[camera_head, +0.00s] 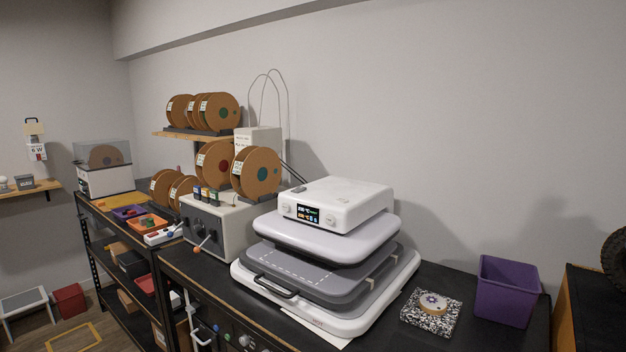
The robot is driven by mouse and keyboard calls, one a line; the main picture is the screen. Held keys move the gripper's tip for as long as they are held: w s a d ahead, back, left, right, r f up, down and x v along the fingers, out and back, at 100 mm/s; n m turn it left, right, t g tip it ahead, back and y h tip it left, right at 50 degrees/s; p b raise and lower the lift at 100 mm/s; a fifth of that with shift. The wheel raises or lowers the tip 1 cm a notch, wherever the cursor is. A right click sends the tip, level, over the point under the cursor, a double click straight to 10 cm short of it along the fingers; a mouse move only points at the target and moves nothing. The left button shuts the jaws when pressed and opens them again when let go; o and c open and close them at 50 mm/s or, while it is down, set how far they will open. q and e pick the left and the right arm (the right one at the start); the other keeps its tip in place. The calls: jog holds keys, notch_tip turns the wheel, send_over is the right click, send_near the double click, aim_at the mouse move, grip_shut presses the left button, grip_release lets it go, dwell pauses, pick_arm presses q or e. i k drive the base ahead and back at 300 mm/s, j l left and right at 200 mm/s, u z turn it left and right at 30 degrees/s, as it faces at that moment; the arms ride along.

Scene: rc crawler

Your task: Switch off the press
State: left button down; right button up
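The press (340,208) is a white heat press on the dark bench in the middle of the view. Its top housing carries a small display (308,214) that is lit with coloured readouts, with a round knob on each side of it. The upper plate sits raised above the grey lower plate (305,273), with a gap between them. A dark handle (276,287) shows at the front. I cannot make out a power switch. Neither of my grippers is in view.
A purple bin (505,291) and a speckled pad (432,312) with a round piece on it are right of the press. A grey control box (215,226) with a lever is on its left. Brown spools (257,172) stand behind that box. A shelf rack (122,240) is further left.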

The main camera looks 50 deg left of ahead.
aim_at(299, 189)
jog(key=j+z, duration=0.15)
jog(key=j, duration=0.25)
jog(key=k+j+z, duration=0.1)
jog(key=j, duration=0.35)
jog(key=k+j, duration=0.1)
jog(key=j, duration=0.3)
jog(key=k+j, duration=0.15)
jog(key=j, duration=0.25)
